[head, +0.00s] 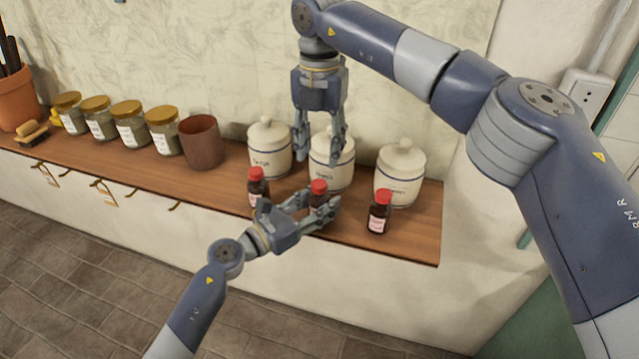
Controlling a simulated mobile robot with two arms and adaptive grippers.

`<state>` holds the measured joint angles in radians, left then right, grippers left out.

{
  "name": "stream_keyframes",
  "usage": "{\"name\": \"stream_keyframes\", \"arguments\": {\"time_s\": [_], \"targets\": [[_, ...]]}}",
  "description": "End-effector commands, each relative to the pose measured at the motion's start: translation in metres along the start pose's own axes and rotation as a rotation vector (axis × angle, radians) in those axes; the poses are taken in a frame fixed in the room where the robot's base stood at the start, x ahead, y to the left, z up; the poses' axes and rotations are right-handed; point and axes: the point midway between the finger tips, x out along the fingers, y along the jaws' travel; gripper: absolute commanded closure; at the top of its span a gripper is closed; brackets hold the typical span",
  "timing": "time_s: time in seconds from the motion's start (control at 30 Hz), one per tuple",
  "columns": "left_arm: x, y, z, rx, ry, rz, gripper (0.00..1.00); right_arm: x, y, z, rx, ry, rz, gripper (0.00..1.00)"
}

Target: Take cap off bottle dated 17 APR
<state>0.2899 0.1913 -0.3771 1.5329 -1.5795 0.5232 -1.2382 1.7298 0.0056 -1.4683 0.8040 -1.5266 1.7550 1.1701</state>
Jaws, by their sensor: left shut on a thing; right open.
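Three dark bottles with red caps stand along the front of the wooden shelf: a left bottle (255,184), a middle bottle (319,199) and a right bottle (379,216). Their labels are too small to read for a date. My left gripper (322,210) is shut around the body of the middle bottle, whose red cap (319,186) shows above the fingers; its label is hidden. My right gripper (319,153) is open and empty, fingers pointing down, above and behind the middle bottle's cap, in front of the white jars.
White lidded jars, left (268,150), middle (333,172) and right (401,175), stand close behind the bottles. A brown cup (201,143), several spice jars (130,128), a brush (31,131) and a clay pot (17,100) stand further left. The shelf (420,240) is bare at its right end.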

Motion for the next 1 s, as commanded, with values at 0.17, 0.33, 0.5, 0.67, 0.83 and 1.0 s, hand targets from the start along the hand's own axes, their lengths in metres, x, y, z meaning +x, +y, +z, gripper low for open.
{"name": "stream_keyframes", "arguments": {"time_s": [0.17, 0.33, 0.5, 0.67, 0.83, 1.0], "targets": [[0.0, 0.0, 0.0, 0.0, -0.001, 0.0, 1.0, 0.0, 0.0, 0.0, 0.212, 0.0, 0.0, 0.57], [0.0, 0.0, 0.0, 0.0, -0.001, 0.0, 1.0, 0.0, 0.0, 0.0, 0.521, 0.0, 0.0, 0.57], [0.0, 0.0, 0.001, 0.0, -0.001, 0.0, 1.0, 0.0, 0.001, -0.001, 0.813, -0.001, 0.0, 0.57], [0.0, 0.0, 0.001, 0.0, -0.001, 0.0, 1.0, 0.0, 0.001, -0.001, 1.012, -0.001, 0.0, 0.57], [0.0, 0.0, 0.001, 0.0, -0.001, 0.0, 1.0, 0.001, 0.001, -0.001, 1.115, -0.001, 0.0, 0.57], [0.0, 0.0, 0.001, 0.0, -0.001, 0.0, 1.0, 0.015, 0.0, -0.001, 1.135, 0.001, -0.004, 0.57]]}}
